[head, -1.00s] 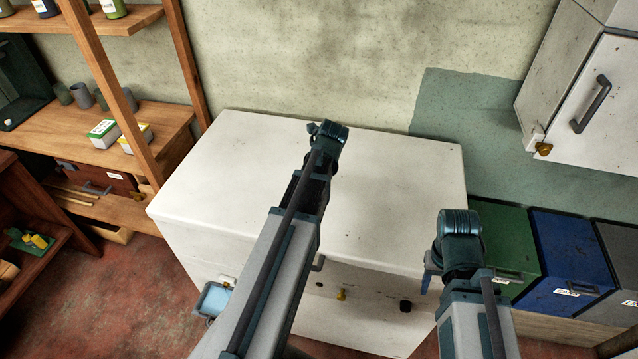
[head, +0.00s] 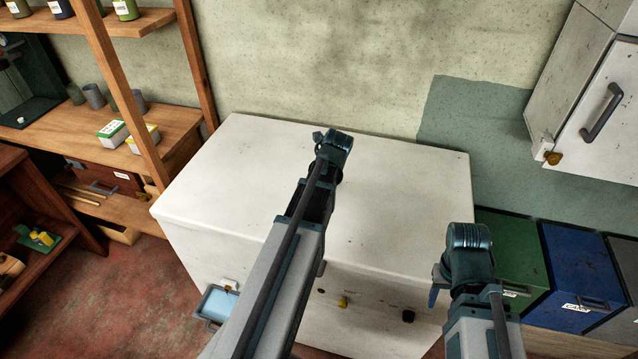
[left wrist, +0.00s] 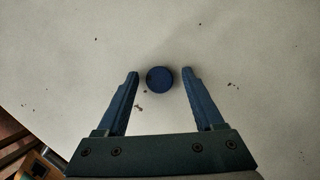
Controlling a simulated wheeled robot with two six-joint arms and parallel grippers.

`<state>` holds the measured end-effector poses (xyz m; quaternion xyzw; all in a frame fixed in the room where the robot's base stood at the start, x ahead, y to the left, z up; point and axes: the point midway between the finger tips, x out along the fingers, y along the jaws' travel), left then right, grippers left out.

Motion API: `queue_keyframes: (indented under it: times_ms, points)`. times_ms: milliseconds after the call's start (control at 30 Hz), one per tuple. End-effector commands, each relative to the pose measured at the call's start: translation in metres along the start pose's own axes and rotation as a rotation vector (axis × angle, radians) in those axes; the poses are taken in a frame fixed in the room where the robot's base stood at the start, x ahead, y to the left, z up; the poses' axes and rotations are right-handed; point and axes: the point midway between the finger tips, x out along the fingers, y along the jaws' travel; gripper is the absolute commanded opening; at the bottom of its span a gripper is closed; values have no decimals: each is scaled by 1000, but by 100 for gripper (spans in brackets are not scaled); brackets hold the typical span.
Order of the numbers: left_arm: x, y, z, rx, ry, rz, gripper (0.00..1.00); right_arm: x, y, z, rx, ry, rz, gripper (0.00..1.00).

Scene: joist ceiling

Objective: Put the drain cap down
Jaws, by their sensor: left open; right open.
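In the left wrist view a dark blue round cap (left wrist: 160,79), which I take for the drain cap, lies on the white top of the chest (left wrist: 245,40). My left gripper (left wrist: 161,72) is open, with one finger on each side of the cap and a visible gap to both. In the head view my left arm reaches over the chest (head: 400,190), and the cap does not show. My right gripper (head: 434,296) is open and empty near the chest's front right; its fingers show only partly.
Green (head: 500,240) and blue (head: 575,270) bins stand right. A wall cabinet (head: 585,100) hangs above them. Wooden shelves (head: 150,130) stand left.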

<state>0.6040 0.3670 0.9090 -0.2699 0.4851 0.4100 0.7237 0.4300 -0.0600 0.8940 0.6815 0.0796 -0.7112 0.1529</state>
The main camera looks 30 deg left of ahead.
Motion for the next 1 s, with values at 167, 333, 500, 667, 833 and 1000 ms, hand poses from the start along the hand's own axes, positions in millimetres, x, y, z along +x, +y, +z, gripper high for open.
queue_keyframes:
  times_ms: [167, 333, 500, 667, 833, 1000]
  points:
    - [-13, 0, 1, 0, 0, 0, 69, -12, 1, 1, 0, 0, 0, 50]
    - [-34, 1, 2, 1, 0, 0, 69, -32, 3, 2, 0, 0, 0, 50]
    - [-62, 1, 2, 1, 0, 0, 69, -57, 6, 3, 0, 0, 0, 50]
    - [-88, 1, 2, 1, 0, 0, 69, -82, 8, 5, 0, 0, 0, 50]
    - [-112, 0, 2, 1, 0, 0, 69, -103, 10, 6, -1, 0, 0, 50]
    - [-121, 0, 1, 0, 0, 1, 69, -111, 11, 6, -1, 0, 0, 50]
